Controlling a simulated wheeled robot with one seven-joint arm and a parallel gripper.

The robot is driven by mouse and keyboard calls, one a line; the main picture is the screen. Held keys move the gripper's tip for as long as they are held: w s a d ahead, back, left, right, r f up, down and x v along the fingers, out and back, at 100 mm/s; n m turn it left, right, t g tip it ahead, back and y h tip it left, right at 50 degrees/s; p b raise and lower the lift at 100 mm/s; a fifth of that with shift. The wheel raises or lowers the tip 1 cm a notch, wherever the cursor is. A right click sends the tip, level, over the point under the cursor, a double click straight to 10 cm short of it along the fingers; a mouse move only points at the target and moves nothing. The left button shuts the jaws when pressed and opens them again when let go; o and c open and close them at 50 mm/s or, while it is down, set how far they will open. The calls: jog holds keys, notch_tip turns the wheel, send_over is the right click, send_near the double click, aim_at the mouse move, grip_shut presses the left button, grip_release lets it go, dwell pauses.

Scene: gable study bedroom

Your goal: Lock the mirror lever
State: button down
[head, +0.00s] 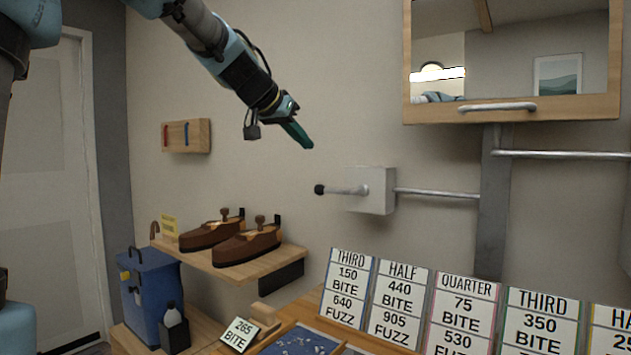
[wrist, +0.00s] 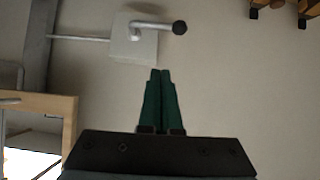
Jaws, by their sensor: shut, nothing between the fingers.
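The mirror lever (head: 345,190) is a short metal bar with a black ball knob at its left end. It sticks out to the left, about level, from a pale square box on the wall. The lever also shows in the wrist view (wrist: 155,27), above my fingertips. The wood-framed mirror (head: 510,60) is at the upper right, with a metal handle along its bottom edge. My gripper (head: 308,145) is above and left of the lever, apart from it, with its green fingers pointing down and right. In the wrist view its fingers (wrist: 160,72) are together and empty.
A metal rod (head: 437,193) runs from the box to a grey vertical post (head: 493,220). A shelf (head: 225,268) with brown shoes is at the lower left. Several label cards (head: 400,305) stand below the lever. The wall around the gripper is bare.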

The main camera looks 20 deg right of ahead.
jog(key=p, duration=0.4)
send_over(339, 190)
jog(key=w+a, duration=0.1)
jog(key=a, duration=0.3)
notch_tip(339, 190, down, 6)
jog(key=r, duration=0.1)
jog(key=shift+w+d+f, duration=0.1)
jog(key=shift+d+f, duration=0.1)
jog(key=shift+f, duration=0.55)
jog(key=shift+d+f, duration=0.15)
jog(key=shift+f, duration=0.65)
jog(key=shift+w+d+f, duration=0.1)
jog(key=shift+d+f, duration=0.1)
jog(key=shift+f, duration=0.55)
jog(key=shift+b, duration=0.4)
jog(key=shift+f+b, duration=0.3)
jog(key=shift+b, duration=0.35)
